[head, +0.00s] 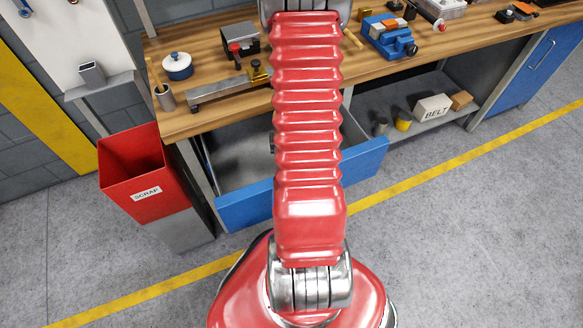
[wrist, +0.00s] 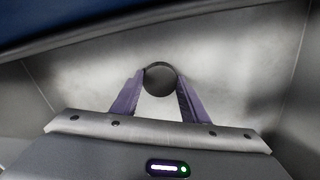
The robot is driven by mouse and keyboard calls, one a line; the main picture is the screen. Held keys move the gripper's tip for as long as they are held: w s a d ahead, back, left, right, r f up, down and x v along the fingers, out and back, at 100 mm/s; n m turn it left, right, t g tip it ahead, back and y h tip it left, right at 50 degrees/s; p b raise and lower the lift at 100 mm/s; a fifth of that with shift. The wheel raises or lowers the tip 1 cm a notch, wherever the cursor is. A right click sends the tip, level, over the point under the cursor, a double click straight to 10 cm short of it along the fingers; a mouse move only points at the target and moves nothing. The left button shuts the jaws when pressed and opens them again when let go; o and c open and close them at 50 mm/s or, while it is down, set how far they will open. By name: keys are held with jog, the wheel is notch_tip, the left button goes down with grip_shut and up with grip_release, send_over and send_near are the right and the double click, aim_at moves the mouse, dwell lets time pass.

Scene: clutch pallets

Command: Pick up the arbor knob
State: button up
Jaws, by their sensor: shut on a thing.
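My gripper is inside the grey-lined drawer, whose pale floor (wrist: 235,70) lies behind the knob. I cannot tell if the knob touches the floor. In the head view the open blue drawer (head: 246,208) is under the bench, and my red arm hides the gripper and the knob.
The drawer's blue edge (wrist: 90,28) and grey side walls are close around my gripper. The wooden bench (head: 205,122) above holds a blue vise (head: 388,36) and a blue pot (head: 177,67). A red scrap bin (head: 140,180) stands left of the drawer. A shelf (head: 395,133) is at right.

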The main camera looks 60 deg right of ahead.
notch_tip(320, 180, up, 10)
dwell(0.9)
dwell(0.5)
